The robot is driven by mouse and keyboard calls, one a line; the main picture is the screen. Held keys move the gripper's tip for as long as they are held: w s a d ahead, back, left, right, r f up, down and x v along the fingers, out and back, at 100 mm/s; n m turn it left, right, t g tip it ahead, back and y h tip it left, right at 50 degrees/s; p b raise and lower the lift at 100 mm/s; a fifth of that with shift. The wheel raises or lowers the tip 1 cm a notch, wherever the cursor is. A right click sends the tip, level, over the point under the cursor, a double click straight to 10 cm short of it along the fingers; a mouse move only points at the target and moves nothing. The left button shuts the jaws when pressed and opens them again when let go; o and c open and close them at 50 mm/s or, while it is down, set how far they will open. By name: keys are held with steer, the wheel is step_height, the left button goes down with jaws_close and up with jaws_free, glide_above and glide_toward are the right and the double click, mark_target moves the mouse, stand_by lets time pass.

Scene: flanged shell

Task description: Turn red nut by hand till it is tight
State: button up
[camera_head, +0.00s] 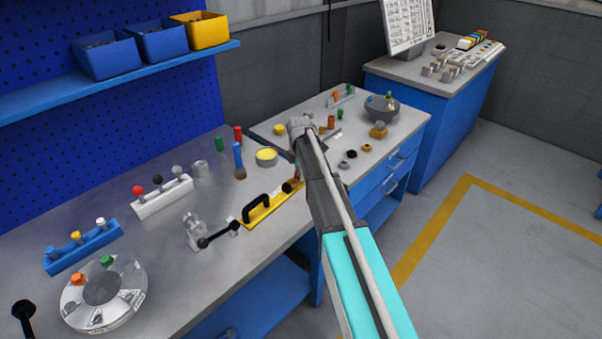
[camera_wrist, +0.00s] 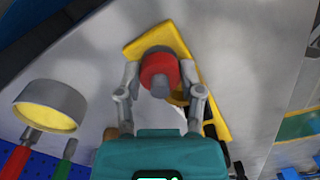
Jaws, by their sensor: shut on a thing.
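The red nut (camera_wrist: 158,75) sits at one end of a yellow base plate (camera_wrist: 128,50) in the wrist view, against a dark grey part (camera_wrist: 157,52). My gripper (camera_wrist: 160,69) has one finger on each side of the nut and is shut on it. In the head view the yellow base (camera_head: 256,222) lies near the front edge of the bench, with a black handle (camera_head: 256,202) on it. My gripper (camera_head: 297,170) reaches down to the base's right end there. My arm hides much of that end, so the nut's seating cannot be seen.
A yellow-topped round tin (camera_head: 266,155) stands behind the base; it also shows in the wrist view (camera_wrist: 48,115). A clear part with a black lever (camera_head: 213,236) stands to the left. A clear flanged shell (camera_head: 78,302) is at front left. Small parts stand on the right-hand bench.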

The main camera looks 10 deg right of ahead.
steer(key=o, duration=1.2)
steer(key=shift+c, duration=0.2)
step_height(320, 180, up, 14)
steer(key=n+p, duration=0.6)
steer(key=p, duration=0.7)
steer(key=shift+p, duration=0.4)
steer(key=shift+f, duration=0.3)
step_height(320, 180, down, 13)
steer(key=b, duration=1.3)
steer(key=shift+f+b, duration=0.2)
steer(key=shift+b, duration=0.2)
